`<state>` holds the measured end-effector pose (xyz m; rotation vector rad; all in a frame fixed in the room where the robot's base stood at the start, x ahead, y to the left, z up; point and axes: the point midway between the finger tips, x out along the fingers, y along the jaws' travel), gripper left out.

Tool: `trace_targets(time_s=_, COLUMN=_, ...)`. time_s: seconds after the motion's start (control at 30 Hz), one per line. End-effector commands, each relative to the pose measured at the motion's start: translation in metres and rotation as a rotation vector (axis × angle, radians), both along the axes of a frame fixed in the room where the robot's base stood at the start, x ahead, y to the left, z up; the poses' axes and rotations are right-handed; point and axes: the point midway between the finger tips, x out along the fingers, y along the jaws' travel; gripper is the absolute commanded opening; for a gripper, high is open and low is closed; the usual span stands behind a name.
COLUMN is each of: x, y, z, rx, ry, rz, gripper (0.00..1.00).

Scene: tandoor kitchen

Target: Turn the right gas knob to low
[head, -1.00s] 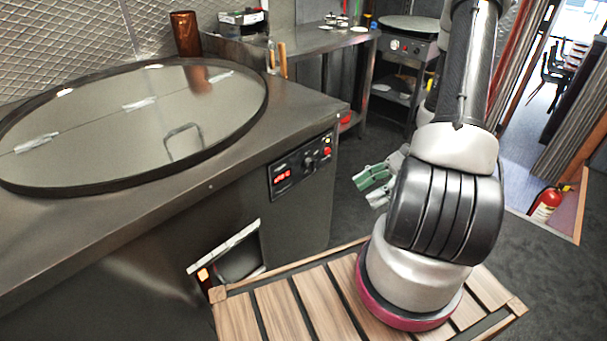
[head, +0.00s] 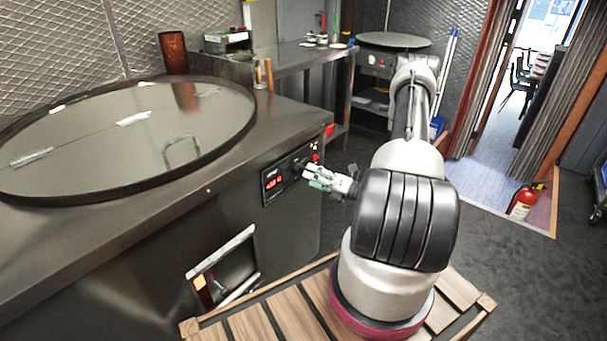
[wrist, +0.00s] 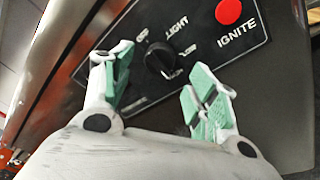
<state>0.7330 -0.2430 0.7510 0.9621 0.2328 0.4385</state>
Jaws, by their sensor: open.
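The gas knob (wrist: 160,59) is a black dial on the dark control panel (wrist: 205,30), with LIGHT and other small labels around it. My gripper (wrist: 160,85) is open in the wrist view, its green-padded fingers to the left and right of the knob in the picture. The knob shows between and beyond the fingertips; I cannot tell whether they touch it. In the head view my gripper (head: 308,178) is at the panel (head: 275,183) on the front of the steel counter and partly hides the knobs. I cannot read the pointer's setting clearly.
A red IGNITE button (wrist: 229,11) is close to the knob. The large round lid (head: 120,135) with a handle lies on the counter top. Below the panel is an open hatch (head: 222,262). A fire extinguisher (head: 524,203) stands at the right.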

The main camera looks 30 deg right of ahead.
Motion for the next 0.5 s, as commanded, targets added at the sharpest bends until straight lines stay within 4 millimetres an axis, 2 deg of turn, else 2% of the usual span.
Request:
trace_targets(time_s=0.2, x=0.029, y=0.016, z=0.0, rx=-0.003, ry=0.0, rz=0.004, gripper=0.59)
trace_targets(time_s=0.5, x=0.037, y=0.02, z=0.0, rx=-0.002, ry=0.0, rz=0.002, gripper=0.59)
